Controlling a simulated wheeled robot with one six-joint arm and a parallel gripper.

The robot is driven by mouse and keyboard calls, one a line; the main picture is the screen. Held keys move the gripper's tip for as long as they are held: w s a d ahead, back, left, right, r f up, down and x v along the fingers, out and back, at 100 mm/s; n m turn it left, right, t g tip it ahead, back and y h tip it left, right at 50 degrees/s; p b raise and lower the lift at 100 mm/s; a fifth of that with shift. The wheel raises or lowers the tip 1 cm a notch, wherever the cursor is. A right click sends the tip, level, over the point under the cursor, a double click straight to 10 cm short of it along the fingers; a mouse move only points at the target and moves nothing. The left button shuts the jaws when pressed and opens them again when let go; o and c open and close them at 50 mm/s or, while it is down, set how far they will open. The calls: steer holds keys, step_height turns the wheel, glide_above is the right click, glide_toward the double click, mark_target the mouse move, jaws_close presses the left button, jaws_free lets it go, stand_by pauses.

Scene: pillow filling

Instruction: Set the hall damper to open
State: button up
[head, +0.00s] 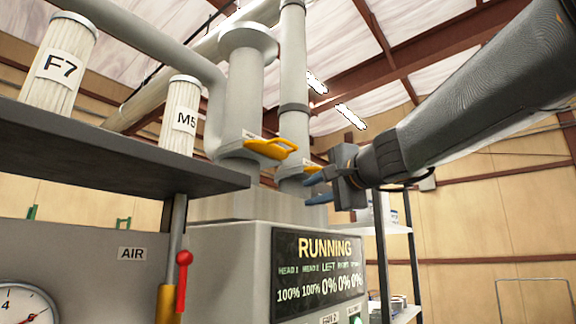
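Two yellow damper handles sit on the grey vertical pipes. The nearer handle (270,148) sticks out to the right from the wide pipe. The farther handle (312,169) is on the thinner pipe behind it, partly hidden by my gripper. Each has a small white label, too small to read, so I cannot tell which is the hall damper. My gripper (318,188) has blue fingertips, spread apart with nothing between them. It points left, just below and in front of the farther handle; I cannot tell whether it touches.
A screen (318,274) reads RUNNING, with 100%, 100%, 0%, 0%, 0%. A dark shelf (110,160) at left carries filters marked F7 (58,65) and M5 (184,117). Below are a red-knobbed lever (183,270), an AIR label and a gauge (25,305). A rack (395,229) stands behind.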

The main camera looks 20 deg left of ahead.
steer(key=m+t+y, duration=0.1)
steer(key=y, duration=0.1)
glide_toward(290, 143)
steer(key=f+x, duration=0.1)
steer(key=x, duration=0.2)
steer(key=r+p, duration=0.1)
steer(key=p+x, duration=0.3)
steer(key=x, duration=0.5)
steer(key=shift+d, duration=0.1)
jaws_close()
